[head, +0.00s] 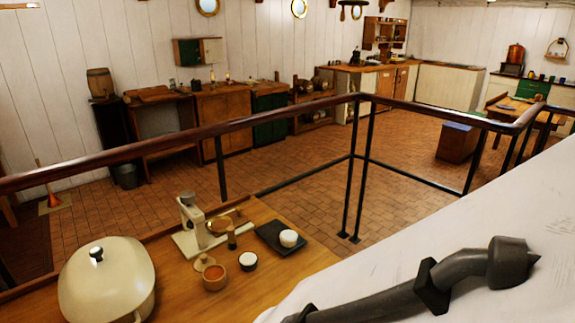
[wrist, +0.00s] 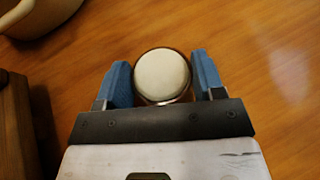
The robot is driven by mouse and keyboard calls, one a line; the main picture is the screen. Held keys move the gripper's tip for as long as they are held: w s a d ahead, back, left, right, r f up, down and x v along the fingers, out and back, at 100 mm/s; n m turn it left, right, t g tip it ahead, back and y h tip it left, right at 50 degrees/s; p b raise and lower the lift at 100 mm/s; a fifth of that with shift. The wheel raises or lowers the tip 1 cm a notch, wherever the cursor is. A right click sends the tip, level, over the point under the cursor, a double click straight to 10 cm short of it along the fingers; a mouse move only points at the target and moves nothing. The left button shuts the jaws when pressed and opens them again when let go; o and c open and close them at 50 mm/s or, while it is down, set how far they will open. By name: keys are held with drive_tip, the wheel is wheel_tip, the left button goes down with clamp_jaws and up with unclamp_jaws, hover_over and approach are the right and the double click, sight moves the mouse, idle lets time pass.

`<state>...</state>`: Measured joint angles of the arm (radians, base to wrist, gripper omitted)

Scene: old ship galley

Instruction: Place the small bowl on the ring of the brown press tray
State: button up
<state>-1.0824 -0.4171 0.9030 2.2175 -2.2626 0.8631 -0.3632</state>
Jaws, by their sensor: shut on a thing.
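In the wrist view, my gripper (wrist: 164,82) has its two blue fingers on either side of a small round bowl (wrist: 163,75), shut on it. The bowl shows a pale, whitish round face with a thin brown rim. Wooden tabletop lies below; I cannot tell the height. My gripper is not visible in the head view. There, a cream press (head: 190,228) stands on the wooden table, with a brown round ring piece (head: 219,226) at its right side. Whether anything lies within the ring is too small to tell.
A large cream lidded pot (head: 105,280) stands at the table's left. A dark tray (head: 271,236) holds a white cup (head: 289,238). A railing (head: 290,107) runs behind.

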drive_tip(key=shift+f, duration=0.1)
drive_tip(key=o, duration=1)
drive_tip(key=shift+s+r, duration=0.1)
drive_tip(key=shift+r, duration=0.1)
drive_tip(key=shift+s+d+r, duration=0.2)
drive_tip(key=shift+s, duration=0.2)
drive_tip(key=shift+v, duration=5.4)
drive_tip(key=shift+w+r, duration=0.1)
